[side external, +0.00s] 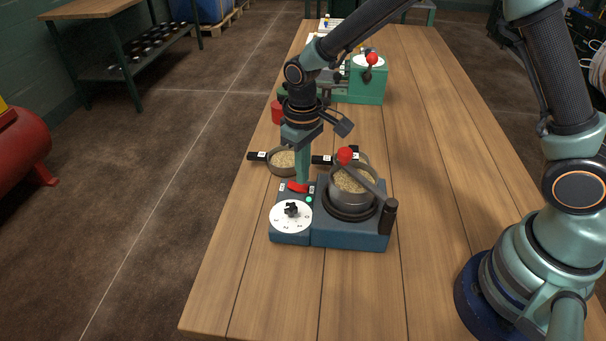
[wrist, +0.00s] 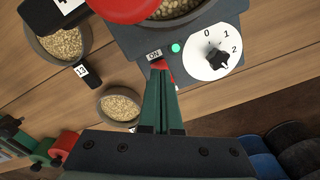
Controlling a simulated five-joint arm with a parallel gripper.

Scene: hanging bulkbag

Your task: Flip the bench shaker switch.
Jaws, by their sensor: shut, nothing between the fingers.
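The bench shaker (side external: 292,238) is a dark blue base on the wooden table, with a pan of grain (side external: 350,195) clamped on its right half. Its red switch (side external: 297,187) is at the far left of the base. It also shows in the wrist view (wrist: 160,65), beside an ON label (wrist: 154,54) and a bright green light (wrist: 176,48). My gripper (side external: 303,182) is shut and empty, pointing down with its fingertips at the switch; they appear to touch it. The fingertips (wrist: 159,74) partly cover the switch in the wrist view, so its tilt is hard to tell.
A white dial (side external: 291,217) with a black knob is in front of the switch. A red-knobbed lever (side external: 345,155) slants over the pan. Handled grain pans (side external: 283,161) stand just behind. A green machine (side external: 366,85) is farther back. The near table is clear.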

